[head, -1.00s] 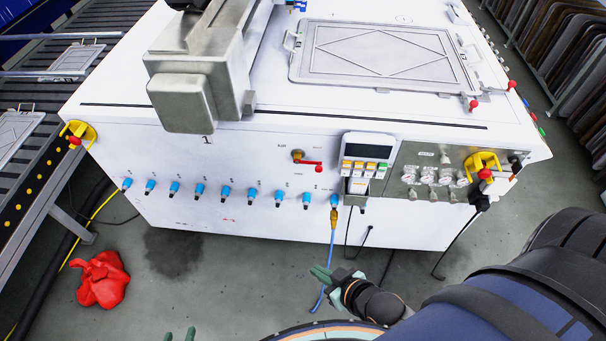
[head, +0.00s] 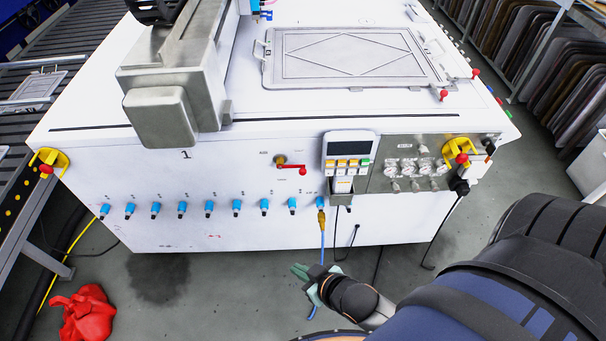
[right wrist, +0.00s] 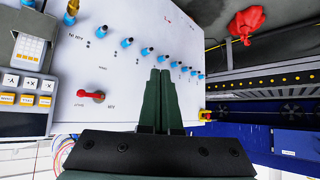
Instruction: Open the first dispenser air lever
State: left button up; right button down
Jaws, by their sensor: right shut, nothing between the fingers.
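The red air lever (head: 290,167) sits on a brass valve on the white machine's front panel, its handle pointing right, roughly level. It also shows in the right wrist view (right wrist: 90,96), left of the fingers. A grey dispenser housing (head: 162,117) overhangs the front edge, with a "1" printed just below. My right gripper (head: 301,272) is in front of the machine, below the lever and apart from it. In the right wrist view its green fingers (right wrist: 160,100) are together and empty. My left gripper is out of view.
Several blue fittings (head: 236,206) line the panel below the lever. A blue hose (head: 322,240) hangs from the brass coupling near my right gripper. A keypad box (head: 347,157) juts out right of the lever. A red cloth (head: 86,314) lies on the floor.

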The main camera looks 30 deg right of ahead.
aim_at(303, 171)
jog(key=w+d+r+m+t+h+b, duration=0.25)
jog(key=w+d+h+b, duration=0.3)
jog(key=w, duration=0.45)
pick_arm(q)
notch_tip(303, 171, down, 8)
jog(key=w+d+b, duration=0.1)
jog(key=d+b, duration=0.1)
jog(key=b, duration=0.1)
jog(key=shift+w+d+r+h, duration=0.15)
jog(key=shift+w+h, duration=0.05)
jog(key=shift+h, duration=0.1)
pick_arm(e)
jog(key=w+d+r+m+h, duration=0.4)
jog(key=d+r+m, duration=0.1)
jog(key=r, duration=0.1)
jog(key=shift+d+r+t, duration=0.25)
jog(key=shift+d+t, duration=0.05)
jog(key=shift+t, duration=0.15)
jog(key=shift+w+m, duration=0.1)
jog(key=shift+m, duration=0.15)
